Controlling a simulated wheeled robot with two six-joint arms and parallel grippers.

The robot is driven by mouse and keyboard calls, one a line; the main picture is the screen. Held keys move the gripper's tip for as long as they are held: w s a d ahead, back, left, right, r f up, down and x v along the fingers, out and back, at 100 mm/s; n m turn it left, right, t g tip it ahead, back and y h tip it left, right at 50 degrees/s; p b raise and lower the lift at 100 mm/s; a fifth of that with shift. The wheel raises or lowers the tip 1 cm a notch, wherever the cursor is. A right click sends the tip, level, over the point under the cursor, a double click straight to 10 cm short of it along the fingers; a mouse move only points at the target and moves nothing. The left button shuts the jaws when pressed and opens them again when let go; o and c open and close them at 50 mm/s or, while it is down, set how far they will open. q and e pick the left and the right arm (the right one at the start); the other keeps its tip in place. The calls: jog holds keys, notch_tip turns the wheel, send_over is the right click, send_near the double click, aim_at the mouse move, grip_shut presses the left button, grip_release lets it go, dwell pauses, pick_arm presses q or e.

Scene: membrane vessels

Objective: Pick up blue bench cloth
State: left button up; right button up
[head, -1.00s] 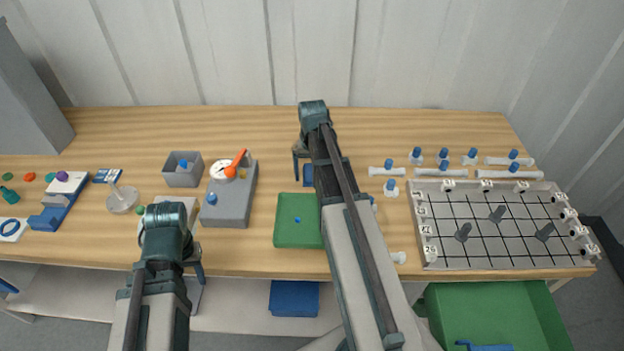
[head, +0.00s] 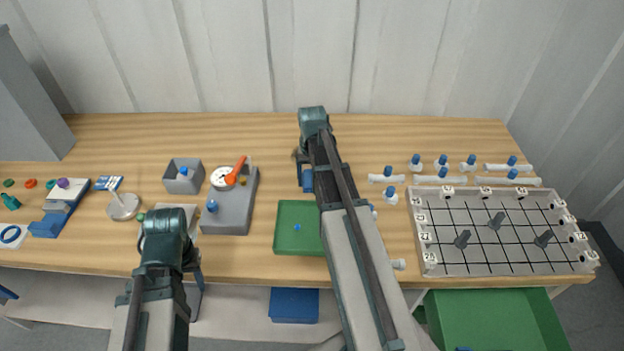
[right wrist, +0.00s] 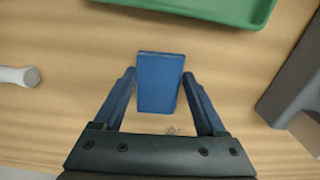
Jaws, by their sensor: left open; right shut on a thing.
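The blue bench cloth (head: 307,181) is a small folded block, partly hidden by my right arm in the head view. In the right wrist view the cloth (right wrist: 160,82) lies between both fingers of my right gripper (right wrist: 160,78), which is shut on it. In the head view the right gripper (head: 304,172) is behind the green tray, low over the bench; I cannot tell whether the cloth touches the wood. My left gripper (head: 196,268) is open near the bench's front edge, its fingers mostly hidden by its own wrist.
The green tray (head: 290,244) with a small blue item lies just in front of the cloth. A grey device (head: 228,210) with a dial and a grey bin (head: 184,177) stand left. White tubes and a gridded rack (head: 435,258) are right. Bare wood lies behind.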

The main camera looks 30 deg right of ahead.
aim_at(312, 181)
jog(key=shift+r+p, duration=0.35)
jog(key=shift+r, duration=0.25)
notch_tip(312, 181, up, 2)
jog(key=shift+r+p, duration=0.15)
jog(key=shift+p, duration=1)
jog(key=s+a, duration=0.3)
jog(key=a, duration=0.1)
jog(key=s+a, duration=0.3)
jog(key=s, duration=0.1)
jog(key=s+a+r+p, duration=0.1)
jog(key=s+a, duration=0.3)
jog(key=shift+a, duration=0.35)
